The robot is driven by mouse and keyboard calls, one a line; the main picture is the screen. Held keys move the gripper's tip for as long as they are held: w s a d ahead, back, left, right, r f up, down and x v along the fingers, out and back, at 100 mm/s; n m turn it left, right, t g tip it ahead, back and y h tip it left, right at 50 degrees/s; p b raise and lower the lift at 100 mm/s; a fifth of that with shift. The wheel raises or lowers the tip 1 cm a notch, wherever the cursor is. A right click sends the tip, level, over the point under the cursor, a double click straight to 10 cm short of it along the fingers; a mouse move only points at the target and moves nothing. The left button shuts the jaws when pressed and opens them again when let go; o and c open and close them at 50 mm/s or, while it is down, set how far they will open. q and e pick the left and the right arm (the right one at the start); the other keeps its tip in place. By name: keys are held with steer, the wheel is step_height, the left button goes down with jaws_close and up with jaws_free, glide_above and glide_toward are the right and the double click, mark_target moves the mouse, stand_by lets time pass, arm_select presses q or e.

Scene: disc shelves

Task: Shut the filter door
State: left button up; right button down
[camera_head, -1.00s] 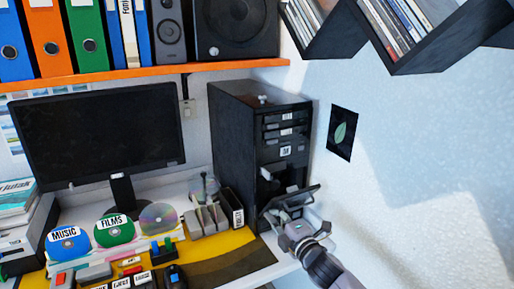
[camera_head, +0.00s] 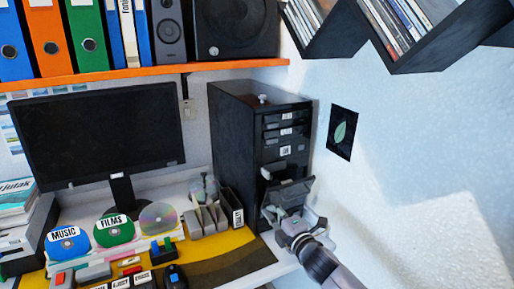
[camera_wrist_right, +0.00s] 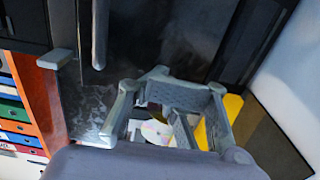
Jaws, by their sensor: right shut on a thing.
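The black computer tower (camera_head: 236,150) stands upright on the desk at the right of the head view. The filter door (camera_head: 296,191) is a dark flap low on its front. It is partly open, tilted outward from the tower, with its top edge away from the front. My right gripper (camera_head: 280,217) is at the door's lower part, in front of the tower. It is shut on the door, though the contact is hard to see. In the right wrist view the gripper (camera_wrist_right: 168,92) is in front of a dark, blurred surface. My left gripper is not in view.
A white wall (camera_head: 400,170) rises close to the right of the tower. Wall shelves with discs (camera_head: 400,25) hang above.

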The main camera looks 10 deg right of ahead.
steer(key=shift+w, duration=0.1)
steer(key=shift+w+a+f, duration=0.2)
steer(key=shift+w+a, duration=0.05)
steer(key=shift+w, duration=0.3)
steer(key=shift+w+b, duration=0.15)
steer(key=shift+b, duration=0.2)
steer(key=p+v, duration=0.3)
steer(key=v, duration=0.3)
steer(key=shift+s, duration=0.4)
steer(key=shift+d+f, duration=0.1)
